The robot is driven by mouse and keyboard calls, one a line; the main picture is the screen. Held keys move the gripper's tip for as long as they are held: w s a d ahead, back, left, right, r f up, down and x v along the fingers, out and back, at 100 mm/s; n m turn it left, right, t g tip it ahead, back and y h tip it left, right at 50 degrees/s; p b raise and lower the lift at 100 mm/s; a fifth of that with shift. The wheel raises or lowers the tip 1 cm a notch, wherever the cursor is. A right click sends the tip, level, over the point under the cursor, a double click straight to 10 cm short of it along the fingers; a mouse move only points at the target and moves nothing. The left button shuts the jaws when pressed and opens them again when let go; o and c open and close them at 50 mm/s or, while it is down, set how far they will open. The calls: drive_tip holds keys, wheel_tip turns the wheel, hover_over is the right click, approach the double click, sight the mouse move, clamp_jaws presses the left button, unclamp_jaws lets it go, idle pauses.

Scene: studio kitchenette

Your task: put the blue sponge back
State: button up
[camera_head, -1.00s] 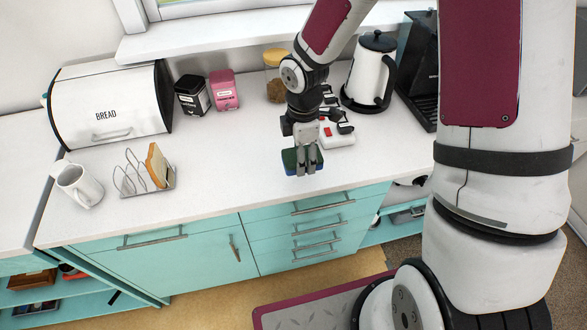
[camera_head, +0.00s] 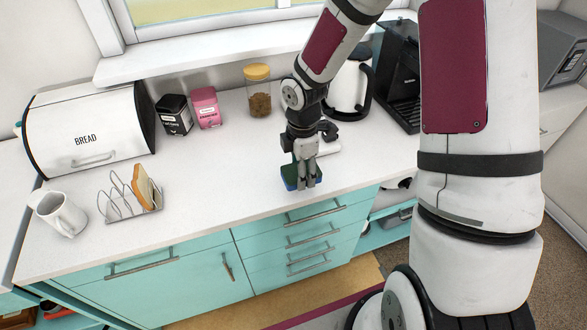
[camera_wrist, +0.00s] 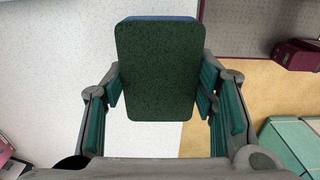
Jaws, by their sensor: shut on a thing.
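The blue sponge (camera_head: 290,178) has a dark green scouring side and is held between the fingers of my gripper (camera_head: 307,182), near the front edge of the counter. In the wrist view the sponge (camera_wrist: 158,72) shows its green face toward the camera, with a thin blue edge at the top. The fingers of my gripper (camera_wrist: 160,88) press on its left and right sides. Whether the sponge touches the counter below is hard to tell.
The white counter (camera_head: 215,180) is clear left of the gripper. A toast rack (camera_head: 125,205) with bread, a white mug (camera_head: 62,214), a bread bin (camera_head: 88,130), two tins, a glass jar (camera_head: 259,92) and a kettle (camera_head: 347,85) stand around. Drawers (camera_head: 308,235) lie below.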

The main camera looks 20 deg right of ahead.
sight(294, 169)
drive_tip(key=w, duration=0.4)
drive_tip(key=shift+a+f, duration=0.2)
drive_tip(key=shift+w+f, duration=0.15)
drive_tip(key=shift+f, duration=0.1)
drive_tip(key=shift+f+p, duration=0.35)
drive_tip(key=shift+f, duration=1.15)
drive_tip(key=shift+f, duration=0.2)
drive_tip(key=o, duration=1.1)
drive_tip(key=shift+c, duration=0.2)
drive_tip(key=shift+o, duration=0.3)
drive_tip(key=shift+r, duration=0.1)
